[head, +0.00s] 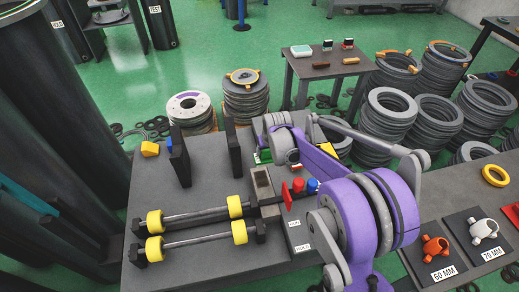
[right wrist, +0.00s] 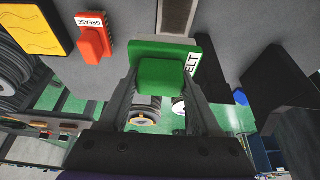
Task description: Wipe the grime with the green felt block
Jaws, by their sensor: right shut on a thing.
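The green felt block (right wrist: 167,68) is in the right wrist view, with a white label that partly reads "ELT". My right gripper (right wrist: 165,85) is shut on it, one dark finger on each side. The block is over the grey bench top; I cannot tell whether it touches the surface. In the head view a bit of green (head: 264,156) shows beside my purple and grey right arm, which hides most of the gripper. I cannot make out the grime in either view. My left gripper is not in view.
A red block labelled "GREASE" (right wrist: 94,40) and a yellow pad (right wrist: 32,27) lie to the left of the felt block. Two dark upright plates (head: 180,158) and rods with yellow collars (head: 195,215) stand on the bench (head: 215,262). Ring stacks (head: 385,120) stand behind.

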